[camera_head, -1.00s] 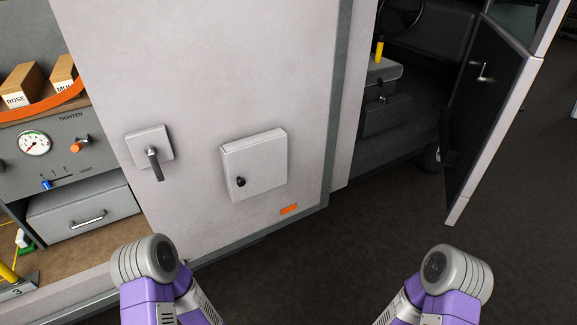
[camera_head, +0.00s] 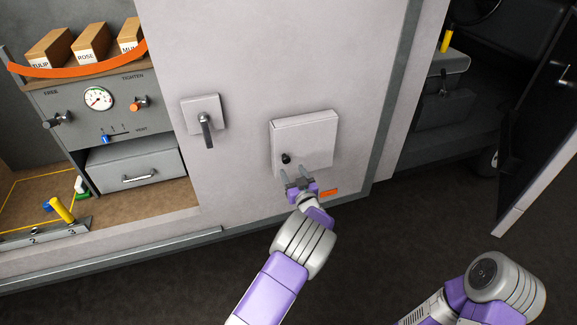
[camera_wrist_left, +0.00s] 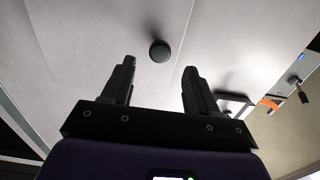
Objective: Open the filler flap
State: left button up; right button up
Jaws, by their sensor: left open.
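The filler flap (camera_head: 308,136) is a pale square panel on the side of the grey vehicle, and it is shut. Its small black knob (camera_head: 286,158) sits near its lower left corner. My left gripper (camera_head: 298,173) is just below the knob, open and empty, with its fingers pointing up at the flap. In the left wrist view the knob (camera_wrist_left: 159,51) shows beyond the fingertips, roughly between the two fingers and apart from them. My right gripper is not in view; only my right arm shows at the lower right.
A dark lever handle (camera_head: 207,130) on a square plate is left of the flap. An orange marker (camera_head: 329,193) is below it. An open bay with a drawer (camera_head: 136,165) and boxes is at the left. An open cab door (camera_head: 540,140) stands at the right.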

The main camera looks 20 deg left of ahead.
aim_at(287, 161)
pick_arm(q)
jog(key=shift+b+x, duration=0.3)
jog(key=shift+x, duration=2.2)
jog(key=shift+f, duration=0.1)
grip_shut()
